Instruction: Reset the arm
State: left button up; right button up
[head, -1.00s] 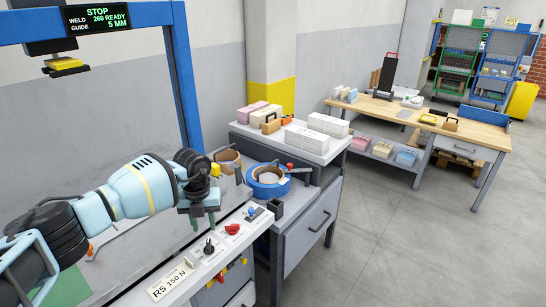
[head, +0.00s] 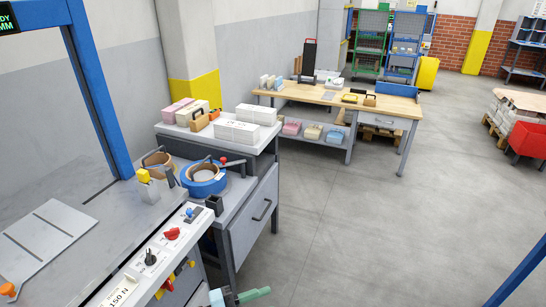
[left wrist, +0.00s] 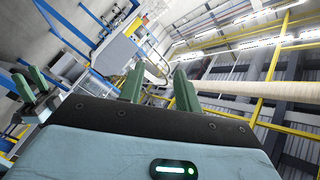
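My left gripper (left wrist: 159,88) shows in the left wrist view with its two green fingers apart and nothing visible between them. Another gripper, seemingly my right one (left wrist: 32,85), shows at the left edge of that view; its green fingers look apart and empty. In the head view a green fingertip and pale blue parts of one of my grippers (head: 240,296) show at the bottom edge, below the grey cabinet; most of it is cut off, and I cannot tell which arm it belongs to. Neither gripper touches anything visible.
The machine's control panel (head: 150,258) is at lower left. The cabinet (head: 254,205) beside it carries a blue tape roll (head: 204,188) and white boxes (head: 236,131). A wooden workbench (head: 330,97) stands farther back. The grey floor (head: 400,220) at right is mostly clear.

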pick_arm(q)
jog(key=s+a+f+n+t+y, duration=0.1)
jog(key=s+a+f+n+y, duration=0.6)
jog(key=s+n, duration=0.4)
jog(key=s+a+f+n+t+y, duration=0.1)
jog(key=s+a+f+n+y, duration=0.6)
jog(key=s+a+f+n, duration=0.2)
jog(key=s+a+n, duration=0.1)
jog(key=s+n, duration=0.1)
jog(key=s, duration=0.1)
jog(key=shift+s+a+n+y, duration=0.2)
jog(key=shift+s+n+y, duration=0.05)
jog(key=shift+n+y, duration=0.05)
